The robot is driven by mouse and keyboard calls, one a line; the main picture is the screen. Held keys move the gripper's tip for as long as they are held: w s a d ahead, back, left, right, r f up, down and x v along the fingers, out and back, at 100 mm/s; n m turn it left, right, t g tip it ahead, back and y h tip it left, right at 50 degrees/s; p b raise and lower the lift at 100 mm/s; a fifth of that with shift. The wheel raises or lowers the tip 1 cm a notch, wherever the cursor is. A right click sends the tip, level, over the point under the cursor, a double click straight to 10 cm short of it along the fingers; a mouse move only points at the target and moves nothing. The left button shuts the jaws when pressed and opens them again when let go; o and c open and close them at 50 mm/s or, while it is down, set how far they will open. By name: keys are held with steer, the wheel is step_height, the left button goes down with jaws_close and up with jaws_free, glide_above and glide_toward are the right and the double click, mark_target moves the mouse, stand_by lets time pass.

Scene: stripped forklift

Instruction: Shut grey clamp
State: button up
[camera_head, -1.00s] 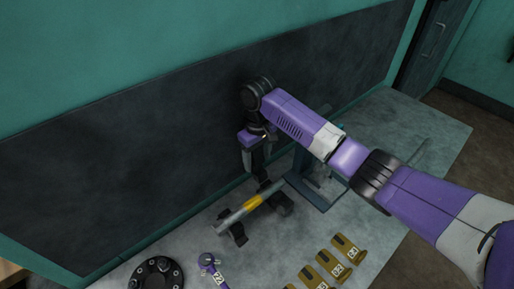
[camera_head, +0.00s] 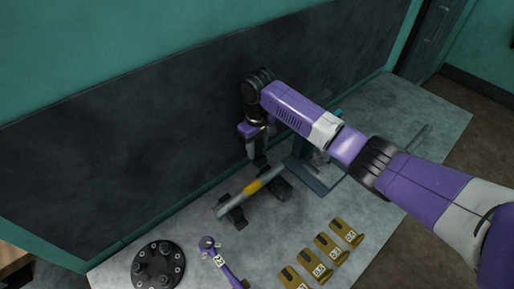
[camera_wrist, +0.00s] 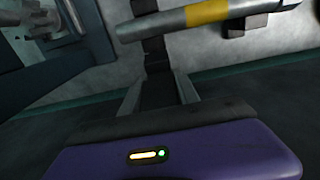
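My gripper (camera_head: 256,157) points down near the dark wall panel, just behind a grey rod with a yellow band (camera_head: 251,187). Its purple body (camera_wrist: 170,152) fills the bottom of the wrist view; I cannot tell how far apart its fingers are. The rod crosses the top of the wrist view (camera_wrist: 160,22), resting on black supports (camera_head: 233,213). A blue-grey frame (camera_head: 318,184) stands right of my gripper, partly behind my arm. It shows at the left of the wrist view (camera_wrist: 70,65), with a blurred grey mechanism. I cannot tell which part is the grey clamp.
A grey bench top (camera_head: 440,112) carries these things. The dark wall panel (camera_head: 150,160) bounds the back.

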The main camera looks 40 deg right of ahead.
mark_target(272, 171)
steer(key=shift+o, duration=0.2)
steer(key=shift+s+f+p, duration=0.1)
steer(key=shift+s+p, duration=1.15)
steer(key=shift+s, duration=0.05)
steer(key=shift+s+f, duration=0.2)
steer(key=shift+s, duration=0.3)
steer(key=shift+s+f, duration=0.15)
steer(key=shift+s, duration=0.85)
steer(key=shift+s+f, duration=0.15)
steer(key=shift+s, duration=0.85)
steer(key=shift+o, duration=0.3)
steer(key=o, duration=0.5)
step_height(272, 171, up, 8)
steer(key=shift+b, duration=0.3)
